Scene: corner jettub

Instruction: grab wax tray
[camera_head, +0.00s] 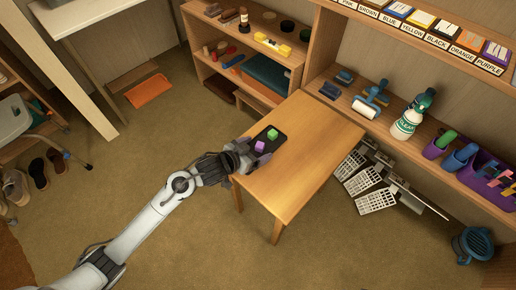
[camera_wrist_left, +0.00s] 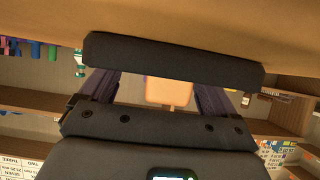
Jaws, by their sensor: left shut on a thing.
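The wax tray (camera_head: 275,144) is a small, flat black tray at the far left corner of the small wooden table (camera_head: 300,165). A green block (camera_head: 272,134) and a purple block (camera_head: 260,146) sit on it. My left gripper (camera_head: 243,157) is at the tray's near left edge and shut on it. In the left wrist view the tray (camera_wrist_left: 170,58) shows as a dark bar across the fingers, hiding their tips. I cannot tell whether the tray rests on the table or is slightly raised. My right gripper is not in view.
Behind the table is a low shelf (camera_head: 283,57) with bottles and books. To the right, a long shelf (camera_head: 389,130) holds rollers, a white-green bottle (camera_head: 408,118) and purple bins (camera_head: 487,178). The table's front half is clear.

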